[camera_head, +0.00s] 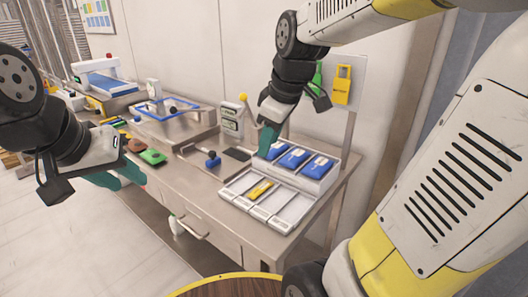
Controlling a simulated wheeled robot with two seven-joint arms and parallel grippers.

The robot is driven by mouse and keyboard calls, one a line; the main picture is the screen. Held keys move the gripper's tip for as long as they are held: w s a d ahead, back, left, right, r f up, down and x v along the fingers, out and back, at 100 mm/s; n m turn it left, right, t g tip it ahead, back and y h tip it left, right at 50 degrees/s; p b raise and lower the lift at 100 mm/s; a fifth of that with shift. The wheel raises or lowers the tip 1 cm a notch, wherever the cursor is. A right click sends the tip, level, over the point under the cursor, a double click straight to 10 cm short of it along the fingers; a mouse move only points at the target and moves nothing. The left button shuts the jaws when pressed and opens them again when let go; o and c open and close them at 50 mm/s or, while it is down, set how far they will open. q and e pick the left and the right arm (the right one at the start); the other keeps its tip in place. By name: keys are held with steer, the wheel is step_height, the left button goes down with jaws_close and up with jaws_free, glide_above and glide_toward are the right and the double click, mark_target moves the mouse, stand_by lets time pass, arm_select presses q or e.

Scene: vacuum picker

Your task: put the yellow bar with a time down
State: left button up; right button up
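A yellow bar (260,190) lies in one slot of a white slotted tray (283,223) on the metal workbench. Any time on it is too small to read. My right gripper (267,142) points down above and behind the yellow bar, near the blue packs; only a teal finger part shows, so its opening is unclear, and nothing is seen held in it. My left gripper (124,177) is at the left, off the front edge of the bench. Its teal fingers look spread apart with nothing between them.
Several blue packs (294,158) sit in a white raised holder (320,178) behind the tray. A green piece (153,157) and a brown piece (137,145) lie at the bench's left. A yellow padlock sign (342,85) hangs behind. A round wooden top (232,288) is at the bottom.

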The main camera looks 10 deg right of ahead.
steer(key=s+a+m+t, duration=0.1)
steer(key=s+m+t, duration=0.1)
steer(key=s+m, duration=0.7)
steer(key=shift+s+r+m+y, duration=0.2)
steer(key=shift+r+m+y, duration=0.1)
steer(key=shift+r, duration=0.15)
stand_by(0.4)
